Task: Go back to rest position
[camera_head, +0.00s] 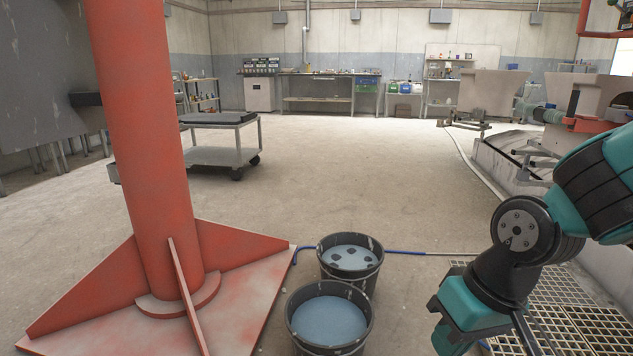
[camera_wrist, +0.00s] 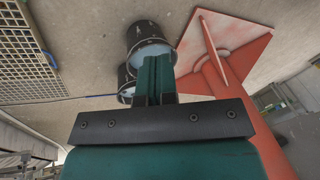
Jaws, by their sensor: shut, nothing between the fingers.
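My gripper shows in the wrist view (camera_wrist: 157,72) with its teal fingers together and nothing between them. Beyond the fingers lie two dark buckets, partly hidden by the gripper. In the head view my teal and black arm is bent at the lower right, and the gripper (camera_head: 449,338) is at the bottom, its tips partly cut off or hidden. It is to the right of the near bucket (camera_head: 329,318) and apart from it.
The near bucket holds bluish liquid; the far bucket (camera_head: 350,262) holds liquid with dark round spots. A red column (camera_head: 142,130) with a flared base stands left. A floor grate (camera_head: 570,318) and blue hose (camera_head: 405,253) lie right. A cart (camera_head: 222,156) stands behind; the middle floor is open.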

